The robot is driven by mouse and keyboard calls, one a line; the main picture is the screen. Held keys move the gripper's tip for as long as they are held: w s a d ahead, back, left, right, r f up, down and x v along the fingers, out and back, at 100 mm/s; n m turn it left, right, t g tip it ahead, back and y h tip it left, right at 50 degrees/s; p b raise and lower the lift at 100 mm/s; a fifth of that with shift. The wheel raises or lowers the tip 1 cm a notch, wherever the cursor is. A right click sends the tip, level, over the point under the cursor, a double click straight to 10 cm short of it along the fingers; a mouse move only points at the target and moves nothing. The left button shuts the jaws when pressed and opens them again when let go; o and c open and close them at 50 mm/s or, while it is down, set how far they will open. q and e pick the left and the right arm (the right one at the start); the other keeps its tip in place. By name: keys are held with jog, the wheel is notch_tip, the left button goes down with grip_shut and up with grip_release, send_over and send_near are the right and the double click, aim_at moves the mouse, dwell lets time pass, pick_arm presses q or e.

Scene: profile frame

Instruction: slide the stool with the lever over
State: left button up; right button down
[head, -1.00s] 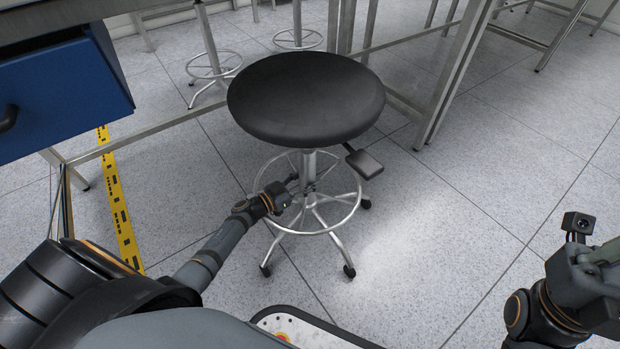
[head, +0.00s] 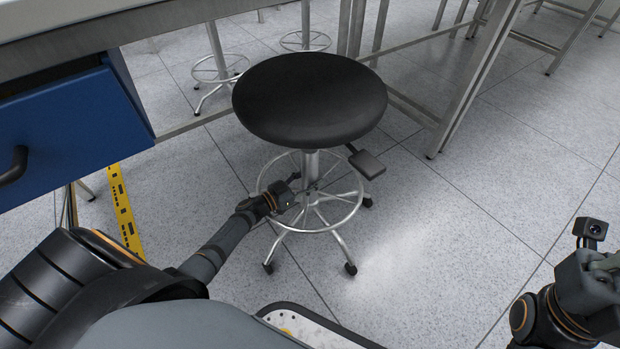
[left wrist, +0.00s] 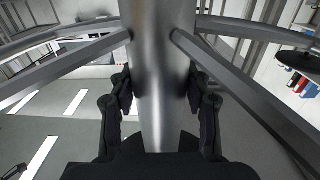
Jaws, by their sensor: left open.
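The stool has a round black seat (head: 310,98), a silver column with a foot ring (head: 270,212) and a splayed base on casters. Its black lever paddle (head: 367,164) sticks out to the right below the seat. My left gripper (head: 290,192) is low at the stool's column, inside the foot ring's outline. In the left wrist view the column (left wrist: 160,50) stands between the two dark fingers of the open left gripper (left wrist: 161,92). Whether the fingers touch it is unclear. My right gripper (head: 606,266) is at the right edge, partly cut off, away from the stool.
A blue drawer (head: 75,130) under a worktop stands at the left. A metal table leg (head: 470,85) rises behind right. Two other stools, one with a ring (head: 218,68), stand behind. Floor right of the stool is clear.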

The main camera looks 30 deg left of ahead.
pick_arm(q)
jog(key=o, duration=0.5)
jog(key=shift+o, duration=0.2)
jog(key=shift+s, duration=0.1)
jog(key=v, duration=1.2)
